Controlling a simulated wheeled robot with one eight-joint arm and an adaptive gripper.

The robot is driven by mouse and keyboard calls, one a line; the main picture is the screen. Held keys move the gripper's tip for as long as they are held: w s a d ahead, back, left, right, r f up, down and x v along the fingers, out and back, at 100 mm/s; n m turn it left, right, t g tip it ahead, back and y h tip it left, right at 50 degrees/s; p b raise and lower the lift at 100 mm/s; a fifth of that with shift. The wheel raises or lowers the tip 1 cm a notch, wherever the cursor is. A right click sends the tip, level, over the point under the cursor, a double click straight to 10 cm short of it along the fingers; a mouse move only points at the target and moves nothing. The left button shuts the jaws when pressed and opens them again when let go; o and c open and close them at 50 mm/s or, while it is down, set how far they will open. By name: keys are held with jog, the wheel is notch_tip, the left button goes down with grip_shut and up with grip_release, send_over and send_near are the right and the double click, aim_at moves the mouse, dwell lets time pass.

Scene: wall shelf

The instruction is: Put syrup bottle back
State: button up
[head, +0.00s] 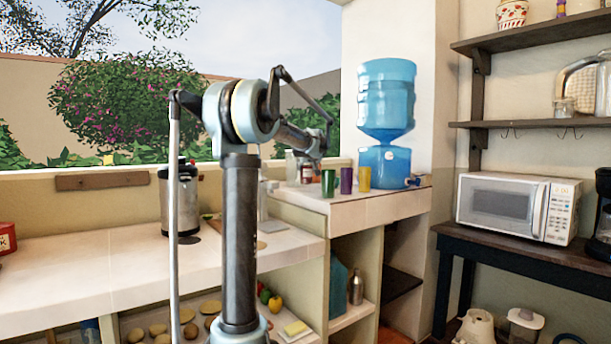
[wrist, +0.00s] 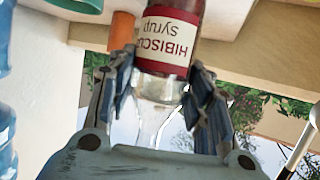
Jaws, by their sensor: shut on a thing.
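The syrup bottle (wrist: 170,45) has a white and dark red label reading "HIBISCUS Syrup", which appears upside down in the wrist view. My gripper (wrist: 163,85) is shut on the bottle's clear neck, with a ribbed finger on each side. In the head view, my gripper (head: 316,152) is at the raised counter (head: 375,205), and the syrup bottle (head: 307,172) shows as a small reddish shape beneath it. My arm hides part of that area. I cannot tell whether the bottle's base touches the counter.
Green (head: 329,183), purple (head: 346,180) and yellow (head: 364,178) cups stand close to the right of the bottle. A blue water dispenser (head: 386,110) stands behind them. A clear bottle (head: 291,166) is just left. Wall shelves (head: 540,125) are at right, above a microwave (head: 515,207).

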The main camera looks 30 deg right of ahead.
aim_at(307, 169)
jog(key=shift+f, duration=1.55)
jog(key=o, duration=1.4)
jog(key=shift+f, duration=0.1)
jog(key=v, duration=1.2)
